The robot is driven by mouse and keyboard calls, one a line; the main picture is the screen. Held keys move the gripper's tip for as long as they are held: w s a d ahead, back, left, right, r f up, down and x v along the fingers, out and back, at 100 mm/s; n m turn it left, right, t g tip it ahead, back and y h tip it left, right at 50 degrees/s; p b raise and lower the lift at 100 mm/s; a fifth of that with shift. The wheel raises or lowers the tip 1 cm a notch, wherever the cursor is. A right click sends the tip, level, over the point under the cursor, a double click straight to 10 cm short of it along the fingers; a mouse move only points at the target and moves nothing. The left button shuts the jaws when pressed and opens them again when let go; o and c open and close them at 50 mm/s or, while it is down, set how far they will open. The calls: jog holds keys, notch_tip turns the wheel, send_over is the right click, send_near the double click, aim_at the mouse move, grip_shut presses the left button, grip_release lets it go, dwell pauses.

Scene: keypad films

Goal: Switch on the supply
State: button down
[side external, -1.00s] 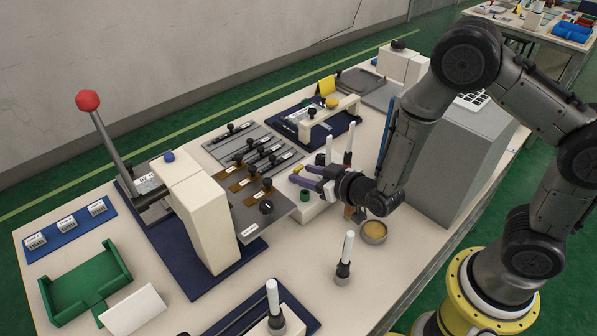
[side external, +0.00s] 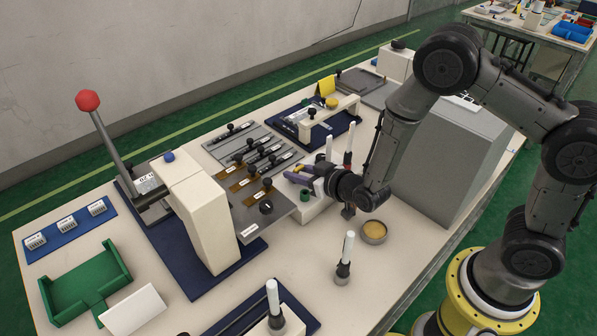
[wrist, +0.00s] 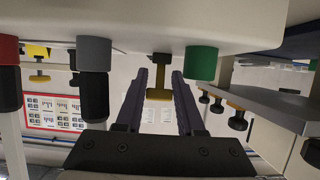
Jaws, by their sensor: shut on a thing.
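The supply is a white box (side external: 311,212) on the table, partly hidden behind my gripper. It also fills the top of the wrist view (wrist: 140,22). A brass-coloured T-shaped switch (wrist: 160,94) sticks out from it, between a grey post (wrist: 94,54) and a green post (wrist: 201,62). My gripper (side external: 298,173) is at the box, its purple fingers pointing left in the side view. In the wrist view my gripper (wrist: 160,76) has one finger on each side of the switch and is shut on it. The contact itself is hard to see.
A grey panel with black knobs (side external: 262,208) stands close left of my gripper. White-handled upright pieces (side external: 348,145) rise just behind it. A round dish (side external: 373,232) and an upright white-handled piece (side external: 344,260) stand in front. A large grey box (side external: 450,160) is at right.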

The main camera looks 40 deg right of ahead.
jog(key=shift+s, duration=0.1)
jog(key=shift+s+f+t, duration=0.15)
jog(key=shift+t, duration=0.85)
jog(key=c, duration=0.8)
grip_release()
jog(key=shift+s, duration=0.15)
jog(key=v, duration=1.3)
jog(key=shift+s, duration=0.3)
